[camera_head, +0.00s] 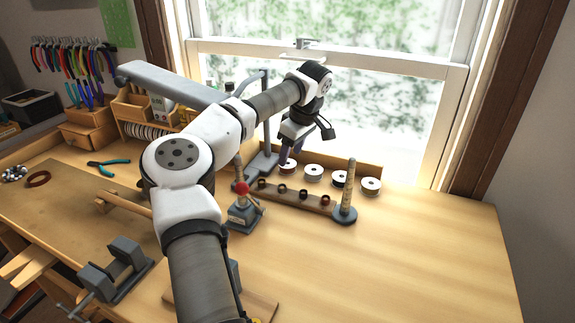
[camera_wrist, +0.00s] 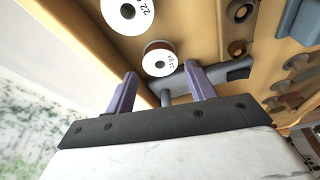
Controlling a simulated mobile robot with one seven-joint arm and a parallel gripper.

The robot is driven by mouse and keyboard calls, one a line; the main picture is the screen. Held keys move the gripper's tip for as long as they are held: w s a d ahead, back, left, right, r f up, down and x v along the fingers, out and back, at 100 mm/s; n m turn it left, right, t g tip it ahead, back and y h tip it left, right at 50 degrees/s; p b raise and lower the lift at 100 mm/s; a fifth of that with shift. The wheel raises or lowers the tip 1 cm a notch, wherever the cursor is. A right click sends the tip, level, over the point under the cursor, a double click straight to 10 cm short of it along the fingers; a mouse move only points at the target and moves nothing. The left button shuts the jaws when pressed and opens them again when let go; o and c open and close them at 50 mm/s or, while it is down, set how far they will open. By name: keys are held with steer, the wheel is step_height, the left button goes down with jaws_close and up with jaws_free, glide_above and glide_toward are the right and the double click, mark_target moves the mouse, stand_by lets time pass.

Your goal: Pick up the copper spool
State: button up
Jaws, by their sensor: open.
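The copper spool (camera_head: 287,167) is a white-flanged spool with brown winding, at the left end of a row of spools by the window. In the wrist view the copper spool (camera_wrist: 160,58) shows its white labelled face and brown winding just beyond the fingertips. My gripper (camera_head: 290,155) hangs over the spool end of the row, with its purple fingers partly hidden by its own body. In the wrist view my gripper (camera_wrist: 160,72) has its two purple fingers apart, one on each side of the spool's line. Nothing is held between them.
More white spools (camera_head: 314,171) continue to the right along a low wooden ledge (camera_head: 365,168). In front lie a wooden strip (camera_head: 295,198) with dark rings and an upright tapered post (camera_head: 348,190). A grey stand (camera_head: 263,165) is close on the left. The right tabletop is clear.

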mark_target(289, 160)
steer(key=x, duration=0.3)
steer(key=shift+f+p, duration=0.2)
steer(key=shift+p, duration=0.15)
steer(key=c, duration=0.7)
steer(key=shift+r, duration=0.15)
steer(key=shift+c, duration=0.2)
